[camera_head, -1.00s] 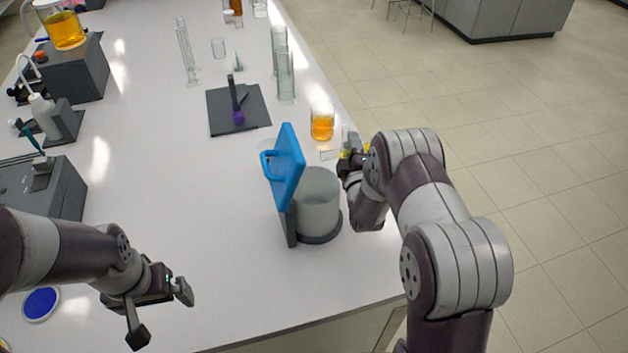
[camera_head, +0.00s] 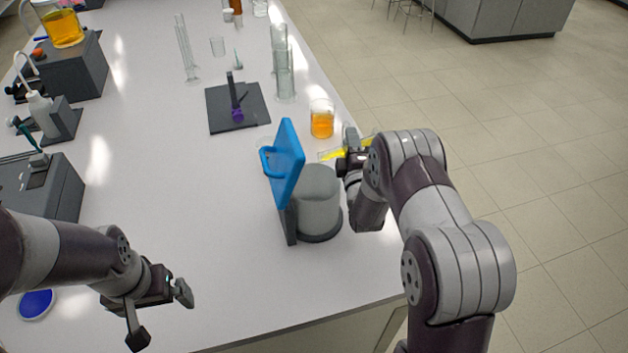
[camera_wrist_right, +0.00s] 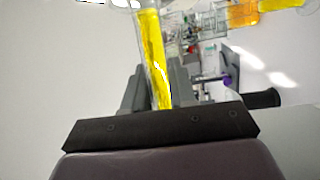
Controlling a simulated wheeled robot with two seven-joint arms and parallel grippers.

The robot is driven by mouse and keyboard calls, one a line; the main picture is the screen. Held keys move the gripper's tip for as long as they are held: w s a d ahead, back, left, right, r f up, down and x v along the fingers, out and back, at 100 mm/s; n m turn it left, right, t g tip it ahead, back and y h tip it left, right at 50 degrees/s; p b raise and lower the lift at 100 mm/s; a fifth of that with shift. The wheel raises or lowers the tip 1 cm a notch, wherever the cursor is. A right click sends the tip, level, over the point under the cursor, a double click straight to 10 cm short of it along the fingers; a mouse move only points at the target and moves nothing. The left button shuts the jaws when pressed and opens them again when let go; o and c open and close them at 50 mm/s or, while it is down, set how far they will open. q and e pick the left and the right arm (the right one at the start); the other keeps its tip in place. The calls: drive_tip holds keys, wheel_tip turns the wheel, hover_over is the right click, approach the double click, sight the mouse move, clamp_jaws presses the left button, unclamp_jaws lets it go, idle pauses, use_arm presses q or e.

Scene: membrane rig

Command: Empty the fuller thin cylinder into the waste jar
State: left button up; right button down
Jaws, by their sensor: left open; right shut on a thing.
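My right gripper (camera_head: 352,158) is shut on a thin clear cylinder (camera_head: 331,155) with yellow liquid. The cylinder lies tilted nearly flat, its left end pointing towards the space behind the grey jar. The right wrist view shows the cylinder (camera_wrist_right: 152,58) with a long yellow column. The grey, round jar (camera_head: 319,205), seemingly the waste jar, stands near the right table edge. Its blue lid with a handle (camera_head: 289,165) stands up at its left. I cannot tell whether the cylinder's mouth is over the jar. My left gripper (camera_head: 160,318) is open and empty at the front left.
A beaker of orange liquid (camera_head: 321,122) stands just behind the held cylinder. Thin clear glass cylinders (camera_head: 186,52) and taller glassware (camera_head: 285,75) stand farther back. The table's middle left is clear.

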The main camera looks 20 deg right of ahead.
drive_tip(key=shift+r+n, duration=0.2)
drive_tip(key=shift+n, duration=0.2)
drive_tip(key=shift+r+b, duration=0.1)
drive_tip(key=shift+b, duration=0.25)
drive_tip(key=shift+r+n+t, duration=0.25)
drive_tip(key=shift+n+t, duration=0.05)
drive_tip(key=shift+n, duration=0.1)
drive_tip(key=shift+w+d+r, duration=0.1)
drive_tip(key=shift+w+d+r+n+b, duration=0.1)
drive_tip(key=shift+w+n+b, duration=0.05)
drive_tip(key=shift+n+b, duration=0.25)
drive_tip(key=shift+r+y, duration=0.1)
drive_tip(key=shift+y, duration=0.2)
